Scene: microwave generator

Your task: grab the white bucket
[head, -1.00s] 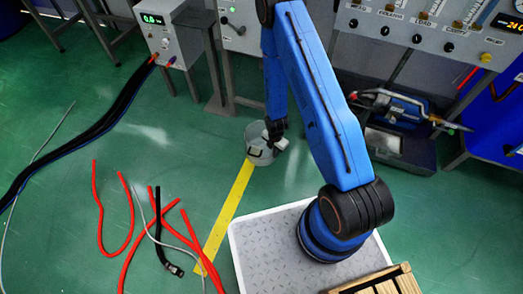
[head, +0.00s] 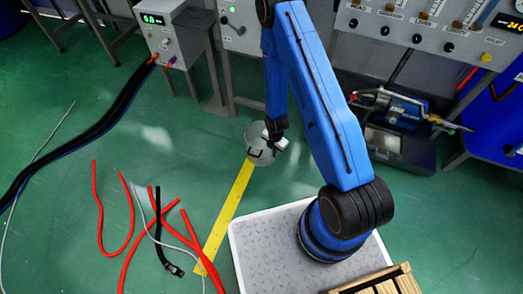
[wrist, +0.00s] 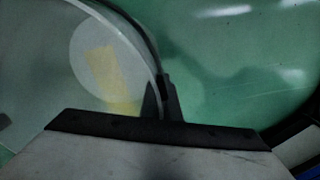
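The white bucket (head: 263,159), pale and see-through, stands on the green floor at the far end of the yellow strip in the head view. My gripper (head: 272,139) is down at the bucket's right rim. In the wrist view the bucket (wrist: 60,60) fills the left side, with its curved rim running to the dark fingers of my gripper (wrist: 161,100). The fingers overlap the rim there. The picture is dark, and whether they are closed on the rim cannot be told. A small dark piece shows on the bucket's front.
Red hoses (head: 130,215) and a black cable lie on the floor at the left. A yellow strip (head: 225,215) runs up to the bucket. Grey equipment legs (head: 215,90) stand behind it. A blue pump unit (head: 405,110) is at the right. Open floor surrounds the bucket.

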